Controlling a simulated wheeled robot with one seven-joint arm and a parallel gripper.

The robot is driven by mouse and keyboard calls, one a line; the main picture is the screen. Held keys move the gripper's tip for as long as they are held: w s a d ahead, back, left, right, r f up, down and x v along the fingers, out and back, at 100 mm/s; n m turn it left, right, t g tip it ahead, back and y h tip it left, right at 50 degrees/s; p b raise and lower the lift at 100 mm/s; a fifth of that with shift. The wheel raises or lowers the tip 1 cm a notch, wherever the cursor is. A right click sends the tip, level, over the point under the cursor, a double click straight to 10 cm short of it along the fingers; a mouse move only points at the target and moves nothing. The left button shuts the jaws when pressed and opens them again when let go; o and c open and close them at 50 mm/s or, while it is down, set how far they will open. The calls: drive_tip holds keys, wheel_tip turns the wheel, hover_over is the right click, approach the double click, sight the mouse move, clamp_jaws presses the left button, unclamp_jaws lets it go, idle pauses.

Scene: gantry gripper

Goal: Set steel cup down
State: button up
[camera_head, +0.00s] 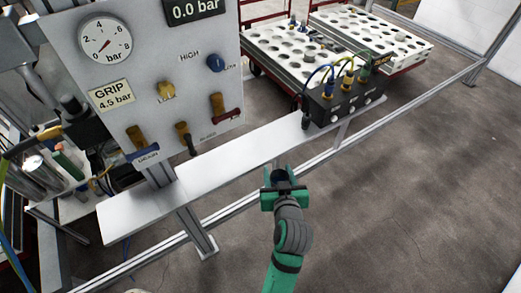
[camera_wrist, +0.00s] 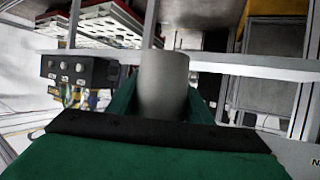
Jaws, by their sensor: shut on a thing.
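The steel cup (camera_wrist: 163,85) is a plain grey cylinder between the two green fingers of my gripper (camera_wrist: 160,103) in the wrist view. The fingers are shut on it. In the head view my gripper (camera_head: 281,176) is at the middle, beside the front edge of a narrow pale shelf (camera_head: 220,160). Only a dark bit of the cup (camera_head: 279,175) shows there between the fingers. The cup's lower part is hidden by the gripper in the wrist view. I cannot tell its height against the shelf.
A white panel (camera_head: 140,60) with a gauge, knobs and levers stands behind the shelf. A black box (camera_head: 343,100) with cables sits at the shelf's right end. White racks with holes (camera_head: 290,55) stand on carts behind. The shelf's left and middle stretches are bare.

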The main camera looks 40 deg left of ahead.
sight(271, 176)
drive_tip(key=shift+s+a+r+n+g+y, duration=0.4)
drive_tip(key=shift+s+a+r+n, duration=0.1)
drive_tip(key=shift+s+a+r, duration=0.5)
drive_tip(key=w+a, duration=1.2)
drive_tip(key=shift+w+a, duration=0.1)
drive_tip(key=shift+a, duration=0.3)
drive_tip(key=shift+f, duration=1.7)
drive_tip(key=shift+f, duration=0.2)
drive_tip(key=o, duration=1.1)
drive_tip(key=shift+r, duration=0.15)
